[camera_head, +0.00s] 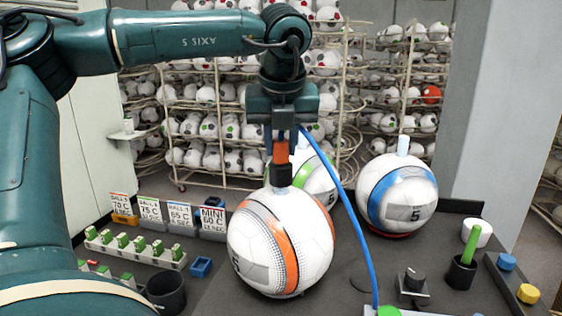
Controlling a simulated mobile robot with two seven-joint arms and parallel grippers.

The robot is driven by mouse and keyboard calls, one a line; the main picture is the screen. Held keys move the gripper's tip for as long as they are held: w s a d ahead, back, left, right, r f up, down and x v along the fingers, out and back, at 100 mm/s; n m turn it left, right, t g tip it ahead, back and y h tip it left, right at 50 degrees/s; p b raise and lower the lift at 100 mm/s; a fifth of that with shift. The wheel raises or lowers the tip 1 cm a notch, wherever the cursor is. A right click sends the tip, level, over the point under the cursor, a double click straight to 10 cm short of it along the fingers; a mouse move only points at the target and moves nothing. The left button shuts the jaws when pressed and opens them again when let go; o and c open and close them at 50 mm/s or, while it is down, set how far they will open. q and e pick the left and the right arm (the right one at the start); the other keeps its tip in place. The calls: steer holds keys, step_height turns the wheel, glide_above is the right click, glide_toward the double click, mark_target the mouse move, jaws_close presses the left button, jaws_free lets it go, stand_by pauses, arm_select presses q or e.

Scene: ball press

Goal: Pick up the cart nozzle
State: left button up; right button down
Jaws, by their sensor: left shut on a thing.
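My left gripper (281,135) points straight down and is shut on the cart nozzle (282,174), which has an orange upper part and a black lower end. The nozzle is upright directly above the white ball with orange and grey bands (310,240). A small pale valve piece shows between the nozzle's lower end and the ball's top; I cannot tell whether they touch. A blue hose (347,205) runs from near the gripper down to the right. My right gripper is not in view.
A blue-banded ball (375,194) stands at the right, and a green-marked ball (318,180) is partly hidden behind the front ball. A black cup (166,292), green-topped pieces in a rack (135,248) and labelled cards stand left. A knob (413,280) and coloured buttons are right.

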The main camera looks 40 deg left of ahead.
arm_select(q)
steer(key=shift+c, duration=0.9)
steer(key=shift+r, duration=0.1)
